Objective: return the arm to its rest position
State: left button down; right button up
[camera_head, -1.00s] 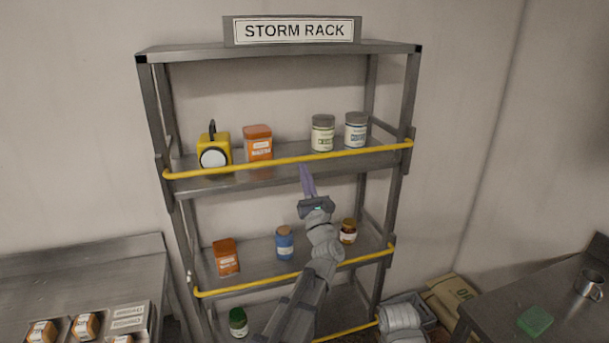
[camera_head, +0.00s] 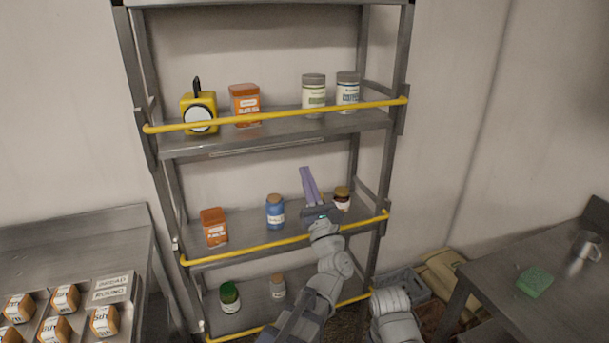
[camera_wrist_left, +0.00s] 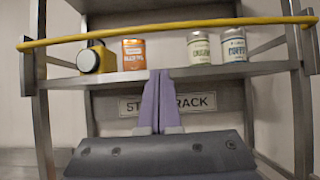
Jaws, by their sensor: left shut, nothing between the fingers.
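My left gripper (camera_head: 307,171) is in front of the storm rack (camera_head: 384,200), between its upper and middle shelves. Its two purple fingers are together and hold nothing; they point up and slightly left. In the left wrist view the closed fingers (camera_wrist_left: 160,75) stand upright in front of the upper shelf's edge, partly covering the STORM RACK sign (camera_wrist_left: 195,103). My left forearm crosses the lower part of the rack in the head view. A grey-white rounded part at the bottom looks like my other arm; no right gripper shows.
Yellow rails (camera_head: 270,117) cross the shelf fronts. The upper shelf holds a yellow lamp (camera_head: 199,112), an orange tin (camera_head: 244,105) and two pale jars. A blue jar (camera_head: 275,212), orange tin and brown jar (camera_head: 342,199) stand on the middle shelf. Metal tables flank the rack.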

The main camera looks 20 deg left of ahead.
pick_arm(q)
jog(key=w+d+f+m+h, duration=0.3)
jog(key=d+m+h, duration=0.1)
jog(key=m+h, duration=0.4)
jog(key=w+d+f+m+h, duration=0.3)
jog(key=f+m+h, duration=0.15)
jog(key=m, duration=0.55)
jog(key=s+d+f+m+g+h, duration=0.1)
jog(key=s+f+m+g+h, duration=0.1)
jog(key=f+m+g, duration=0.35)
jog(key=s+d+f+m+g+h, duration=0.1)
jog(key=d+f+m+g+h, duration=0.15)
jog(key=f+m, duration=0.6)
jog(key=s+a+f+m+g+y, duration=0.1)
jog(key=s+a+f+m+g, duration=0.45)
jog(key=s, duration=0.45)
jog(key=s+a+f+m+g+y, duration=0.2)
jog(key=s+a+f+m+g, duration=0.2)
jog(key=s+f+m+g, duration=0.45)
jog(key=s+d+r, duration=0.1)
jog(key=s+d, duration=0.2)
jog(key=d, duration=0.2)
jog(key=s+d+r+t+y+p, duration=0.1)
jog(key=s+d, duration=0.2)
jog(key=d, duration=0.3)
jog(key=shift+s+d+r+m+t, duration=0.25)
jog(key=shift+s+m+t, duration=0.05)
jog(key=shift+s+m, duration=0.1)
